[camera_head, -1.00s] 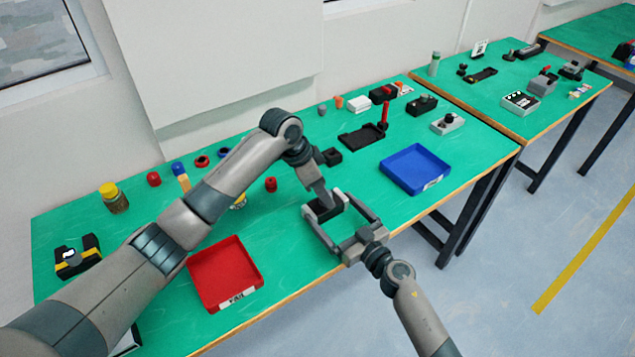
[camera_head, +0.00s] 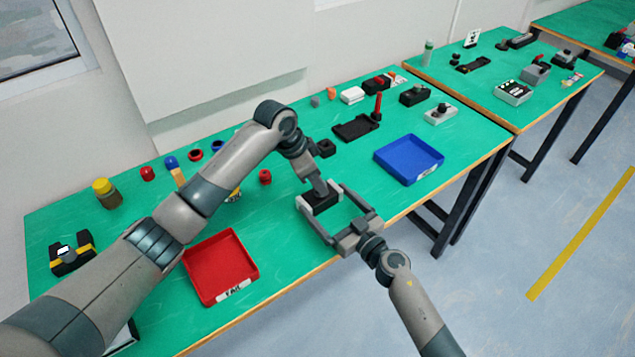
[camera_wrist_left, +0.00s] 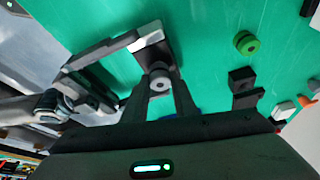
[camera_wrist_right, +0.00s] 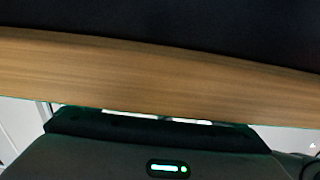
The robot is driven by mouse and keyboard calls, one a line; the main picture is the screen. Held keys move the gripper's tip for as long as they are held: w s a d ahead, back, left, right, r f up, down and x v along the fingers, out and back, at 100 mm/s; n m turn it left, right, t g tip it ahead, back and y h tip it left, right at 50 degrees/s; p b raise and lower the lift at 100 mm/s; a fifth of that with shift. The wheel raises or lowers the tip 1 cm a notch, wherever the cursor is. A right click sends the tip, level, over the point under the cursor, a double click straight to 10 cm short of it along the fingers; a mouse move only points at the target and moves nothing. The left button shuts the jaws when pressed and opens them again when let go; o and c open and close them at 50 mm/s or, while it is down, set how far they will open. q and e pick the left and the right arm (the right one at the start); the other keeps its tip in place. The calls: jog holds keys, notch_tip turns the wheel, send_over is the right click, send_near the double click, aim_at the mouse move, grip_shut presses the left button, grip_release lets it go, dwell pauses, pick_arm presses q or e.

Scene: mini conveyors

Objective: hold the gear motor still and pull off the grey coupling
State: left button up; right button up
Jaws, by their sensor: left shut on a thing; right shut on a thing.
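A dark block, the gear motor (camera_head: 322,203), is between the fingers of my right gripper (camera_head: 320,196) in the head view, near the table's front edge. My right gripper is shut on it from the front right. My left gripper (camera_head: 319,187) comes down over the motor from above. In the left wrist view the round grey coupling (camera_wrist_left: 159,83) sits between the fingertips of my left gripper (camera_wrist_left: 161,88), which are shut on it. I cannot tell whether the coupling is still on the shaft. The right wrist view shows neither motor nor fingertips.
A red tray (camera_head: 203,292) lies to the left of the grippers and a blue tray (camera_head: 436,172) to the right. A black tray with a red upright (camera_head: 377,107) stands behind. Several small parts line the back. The wooden table edge (camera_wrist_right: 150,75) crosses the right wrist view.

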pick_arm(q)
jog(key=shift+r, duration=2.25)
pick_arm(e)
jog(key=shift+s+f, duration=0.2)
jog(key=shift+f, duration=0.3)
jog(key=o, duration=1.1)
jog(key=shift+w+r, duration=0.15)
jog(key=shift+r, duration=0.05)
jog(key=shift+d, duration=0.1)
jog(key=shift+s+d, duration=0.25)
jog(key=shift+s, duration=0.15)
jog(key=v, duration=1.1)
jog(key=shift+f, duration=0.1)
